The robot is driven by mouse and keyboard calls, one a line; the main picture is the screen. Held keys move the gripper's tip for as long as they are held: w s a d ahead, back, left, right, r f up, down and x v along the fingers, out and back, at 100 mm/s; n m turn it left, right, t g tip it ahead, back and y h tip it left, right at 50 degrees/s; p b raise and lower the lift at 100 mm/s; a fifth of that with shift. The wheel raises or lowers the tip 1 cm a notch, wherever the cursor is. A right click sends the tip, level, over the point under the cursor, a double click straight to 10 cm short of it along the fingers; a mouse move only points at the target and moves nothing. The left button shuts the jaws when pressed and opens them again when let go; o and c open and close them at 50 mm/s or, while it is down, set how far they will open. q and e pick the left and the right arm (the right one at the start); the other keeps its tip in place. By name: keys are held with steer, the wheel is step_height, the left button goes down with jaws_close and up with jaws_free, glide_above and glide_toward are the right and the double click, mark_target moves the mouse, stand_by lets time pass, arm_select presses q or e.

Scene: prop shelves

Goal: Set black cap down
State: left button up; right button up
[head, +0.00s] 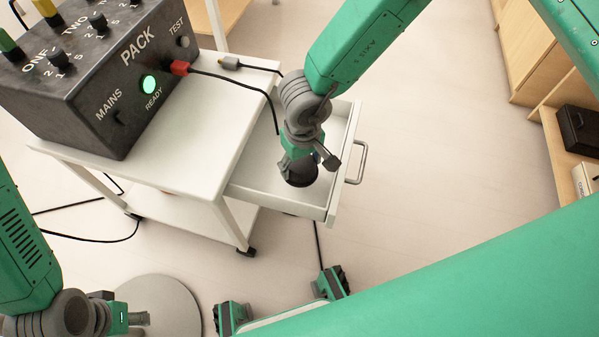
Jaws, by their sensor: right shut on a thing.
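The black cap (300,178) is a dark round piece at the end of my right gripper (301,164). My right gripper is shut on it and points down inside the open white drawer (255,180). The cap is low, close to the drawer floor; I cannot tell whether it touches. The gripper hides part of it. My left gripper (138,318) is at the lower left, away from the cap, and I cannot make out whether its fingers are apart.
The drawer, with a metal handle (358,163), extends from a white cart (190,150). A dark control box (95,75) with a lit green button stands on top. A red plug (180,68) and black cables are nearby. Wooden shelves (540,75) stand at right; the floor between is clear.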

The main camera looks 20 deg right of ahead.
mark_target(300, 173)
steer(key=f, duration=0.2)
steer(key=f+b, duration=0.1)
steer(key=shift+a+f, duration=0.2)
steer(key=shift+f, duration=0.2)
steer(key=shift+r, duration=0.15)
steer(key=o, duration=1.6)
steer(key=shift+d, duration=0.1)
steer(key=r+p, duration=0.1)
steer(key=r, duration=0.3)
steer(key=r+p, duration=0.2)
steer(key=r, duration=0.2)
steer(key=r+p, duration=0.2)
steer(key=r, duration=0.2)
steer(key=shift+s, duration=0.25)
